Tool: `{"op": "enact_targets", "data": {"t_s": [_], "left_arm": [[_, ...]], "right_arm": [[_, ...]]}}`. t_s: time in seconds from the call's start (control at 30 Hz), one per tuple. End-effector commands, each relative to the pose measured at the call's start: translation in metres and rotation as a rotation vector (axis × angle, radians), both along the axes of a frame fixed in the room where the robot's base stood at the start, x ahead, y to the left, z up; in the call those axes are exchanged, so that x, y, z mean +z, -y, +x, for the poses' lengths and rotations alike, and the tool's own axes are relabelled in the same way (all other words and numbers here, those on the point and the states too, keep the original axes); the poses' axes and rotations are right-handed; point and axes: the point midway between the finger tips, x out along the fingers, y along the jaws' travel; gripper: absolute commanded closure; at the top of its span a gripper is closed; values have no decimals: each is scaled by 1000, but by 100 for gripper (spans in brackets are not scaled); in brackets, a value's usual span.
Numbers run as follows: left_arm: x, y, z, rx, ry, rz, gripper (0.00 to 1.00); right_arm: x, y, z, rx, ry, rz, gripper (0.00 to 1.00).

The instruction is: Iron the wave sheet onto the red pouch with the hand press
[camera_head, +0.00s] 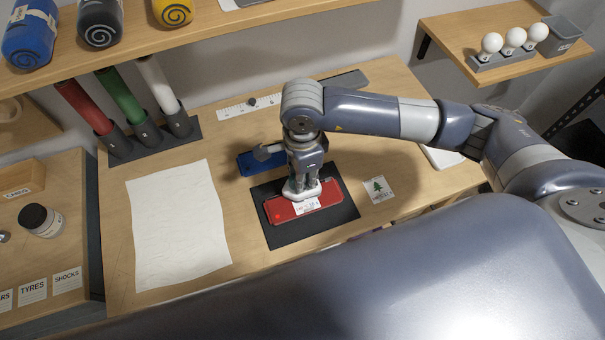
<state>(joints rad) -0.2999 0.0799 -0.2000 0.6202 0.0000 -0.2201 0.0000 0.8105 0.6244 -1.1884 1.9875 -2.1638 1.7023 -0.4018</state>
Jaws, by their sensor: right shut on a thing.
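The red pouch (327,194) lies flat on a dark mat (346,212) in the middle of the workbench. A small white sheet (307,206) lies on the pouch; its print is too small to read, so I cannot tell if it is the wave sheet. The white hand press (294,194) stands upright over the pouch, at the sheet's back edge, and hides part of both. Whether it touches the sheet I cannot tell. My right gripper (303,172) is shut on the press from above. My left gripper is not in view.
A blue pouch (248,166) lies behind the mat. A sheet with a green tree (378,189) lies right of it. A large white sheet (178,232) covers the bench's left part. Red, green and white rolls (122,96) stand in a dark rack at the back left.

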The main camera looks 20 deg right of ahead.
Motion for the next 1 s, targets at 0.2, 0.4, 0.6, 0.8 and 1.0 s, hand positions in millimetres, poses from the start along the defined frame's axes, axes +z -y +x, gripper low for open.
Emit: {"op": "enact_targets", "data": {"t_s": [0.2, 0.4, 0.6, 0.8, 1.0], "left_arm": [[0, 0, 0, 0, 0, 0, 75], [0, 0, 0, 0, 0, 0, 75], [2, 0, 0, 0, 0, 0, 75], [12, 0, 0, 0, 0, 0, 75], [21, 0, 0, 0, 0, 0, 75]], "right_arm": [[-2, 1, -1, 0, -4, -2, 100], [-2, 1, -1, 0, -4, -2, 100], [2, 1, -1, 0, -3, -2, 100], [21, 0, 0, 1, 0, 0, 100], [41, 0, 0, 0, 1, 0, 100]]}}
